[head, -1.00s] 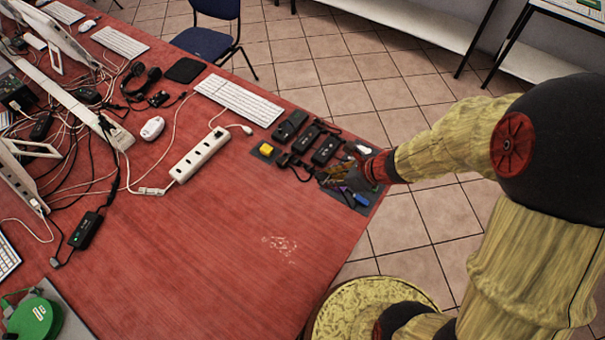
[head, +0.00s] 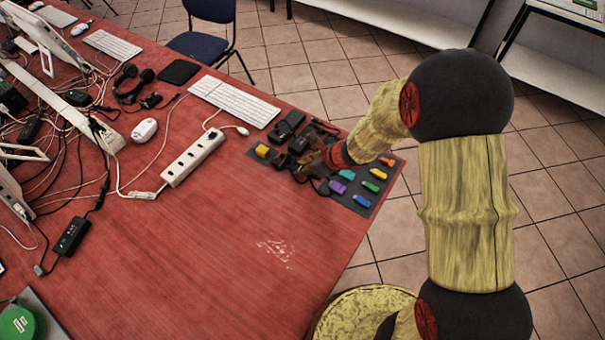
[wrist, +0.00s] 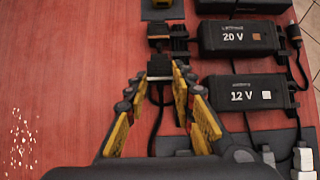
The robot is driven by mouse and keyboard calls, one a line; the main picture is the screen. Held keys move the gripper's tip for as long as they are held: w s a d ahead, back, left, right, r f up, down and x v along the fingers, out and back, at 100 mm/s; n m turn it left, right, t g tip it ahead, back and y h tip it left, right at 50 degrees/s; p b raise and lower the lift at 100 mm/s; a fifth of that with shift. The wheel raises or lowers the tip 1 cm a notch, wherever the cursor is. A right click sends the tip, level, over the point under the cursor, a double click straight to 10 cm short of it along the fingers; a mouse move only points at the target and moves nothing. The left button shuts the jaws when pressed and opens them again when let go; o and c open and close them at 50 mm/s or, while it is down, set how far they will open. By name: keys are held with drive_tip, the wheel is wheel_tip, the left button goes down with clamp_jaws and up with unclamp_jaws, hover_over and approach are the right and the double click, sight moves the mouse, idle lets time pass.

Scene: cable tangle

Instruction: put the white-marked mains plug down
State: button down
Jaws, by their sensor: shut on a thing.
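My gripper (head: 318,165) is low over the dark mat area near the table's right edge. In the wrist view its yellow-padded fingers (wrist: 159,76) are closed on a small black plug with a pale end face (wrist: 160,67), taken to be the white-marked mains plug. A black cable runs from it back between the fingers. The plug is left of the black 12 V adapter (wrist: 243,95), which bears a white square. Whether the plug touches the table is unclear. In the head view the gripper hides it.
A 20 V adapter (wrist: 236,38) with a tan mark lies beyond the 12 V one. A dark mat (head: 386,192) holds several coloured pieces. A white power strip (head: 192,158) and keyboard (head: 234,100) lie left of the gripper. Bare red table (head: 220,240) is in front.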

drive_tip(key=shift+f, duration=1)
drive_tip(key=shift+b, duration=0.3)
drive_tip(key=shift+f, duration=0.2)
drive_tip(key=c, duration=1.5)
unclamp_jaws()
